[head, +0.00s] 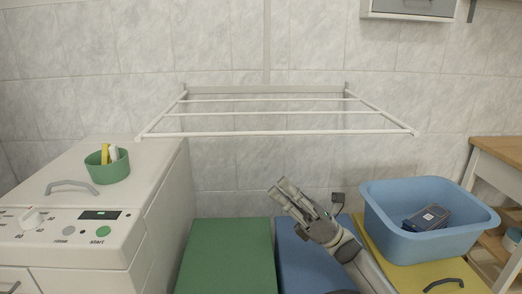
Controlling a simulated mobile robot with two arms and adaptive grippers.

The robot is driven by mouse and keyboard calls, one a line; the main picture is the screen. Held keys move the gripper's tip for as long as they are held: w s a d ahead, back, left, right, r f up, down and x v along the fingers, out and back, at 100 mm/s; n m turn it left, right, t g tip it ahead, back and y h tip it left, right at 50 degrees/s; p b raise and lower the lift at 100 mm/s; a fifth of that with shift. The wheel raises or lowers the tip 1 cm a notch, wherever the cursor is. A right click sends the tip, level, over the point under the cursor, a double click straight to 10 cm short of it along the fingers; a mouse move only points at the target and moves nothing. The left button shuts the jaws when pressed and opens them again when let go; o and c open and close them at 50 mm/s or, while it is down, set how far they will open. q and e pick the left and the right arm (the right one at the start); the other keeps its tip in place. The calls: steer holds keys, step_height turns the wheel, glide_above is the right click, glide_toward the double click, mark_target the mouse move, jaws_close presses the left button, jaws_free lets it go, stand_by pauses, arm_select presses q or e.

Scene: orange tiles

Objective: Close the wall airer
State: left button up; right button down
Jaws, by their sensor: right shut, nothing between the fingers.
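The white wall airer (277,132) is folded out from the tiled wall in the head view. Its rack of several bars stands roughly level, with the front bar towards me. My right gripper (278,190) is below the airer's front bar, right of the picture's middle. It is shut and empty, pointing up and to the left, and appears apart from the airer. My left gripper is not in view.
A white washing machine (85,240) with a green cup (107,172) on top stands at left. Green (228,255), blue and yellow lids lie below the airer. A blue tub (425,245) holding a dark box and a wooden shelf (500,150) stand at right.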

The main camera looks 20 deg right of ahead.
arm_select(q)
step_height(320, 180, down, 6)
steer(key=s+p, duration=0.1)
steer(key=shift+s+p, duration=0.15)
steer(key=shift+p, duration=0.2)
arm_select(e)
steer(key=w+a+r, duration=0.3)
steer(key=a+r, duration=0.1)
steer(key=r, duration=0.4)
steer(key=shift+r, duration=0.15)
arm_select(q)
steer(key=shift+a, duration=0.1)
arm_select(e)
steer(key=shift+r, duration=0.1)
